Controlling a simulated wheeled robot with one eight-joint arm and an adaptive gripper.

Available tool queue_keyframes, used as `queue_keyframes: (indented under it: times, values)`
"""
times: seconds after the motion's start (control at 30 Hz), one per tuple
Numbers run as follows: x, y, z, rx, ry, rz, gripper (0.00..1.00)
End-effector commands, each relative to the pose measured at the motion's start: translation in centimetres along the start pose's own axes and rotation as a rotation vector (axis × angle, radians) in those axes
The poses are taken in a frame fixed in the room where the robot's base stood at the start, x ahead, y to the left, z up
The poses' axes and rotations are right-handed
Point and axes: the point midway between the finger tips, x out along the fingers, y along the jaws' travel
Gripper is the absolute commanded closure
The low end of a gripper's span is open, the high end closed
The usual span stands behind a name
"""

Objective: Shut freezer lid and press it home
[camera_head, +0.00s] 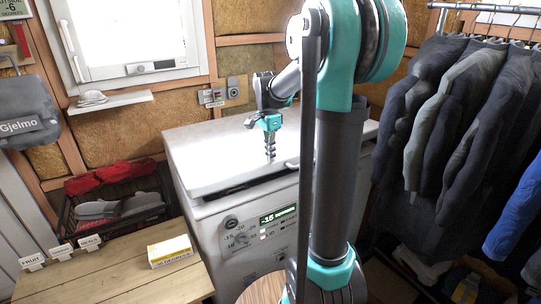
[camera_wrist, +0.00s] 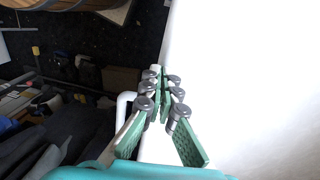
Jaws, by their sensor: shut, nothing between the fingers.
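The white freezer lid (camera_head: 210,150) lies almost flat over the chest freezer (camera_head: 275,218). A dark gap shows between the lid's front edge and the freezer body, so the lid looks slightly raised there. My gripper (camera_head: 270,156) points down over the lid, near the middle of its front part. Its fingers are shut and empty; I cannot tell whether the tips touch the lid. In the wrist view the closed fingers (camera_wrist: 161,78) are seen against the lid's white surface (camera_wrist: 240,80) and its edge. My arm hides part of the freezer's right side.
A wooden bench (camera_head: 125,272) with a small yellow-and-white box (camera_head: 170,251) stands at front left. A dark crate (camera_head: 115,213) holds red and grey items. Dark jackets (camera_head: 455,110) hang at right. A small white shelf (camera_head: 110,101) sits under the window.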

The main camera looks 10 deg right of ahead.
Motion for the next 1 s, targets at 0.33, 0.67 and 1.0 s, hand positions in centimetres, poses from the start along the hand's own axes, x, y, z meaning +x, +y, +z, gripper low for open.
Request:
queue_keyframes:
  times: [0.33,0.67,1.0]
  values:
    - [0.6,-0.1,0.0,0.000,0.000,-0.008,1.00]
    - [6.6,-0.1,-0.1,0.000,-0.001,-0.099,1.00]
    - [6.7,-0.2,-0.2,0.000,0.000,-0.107,1.00]
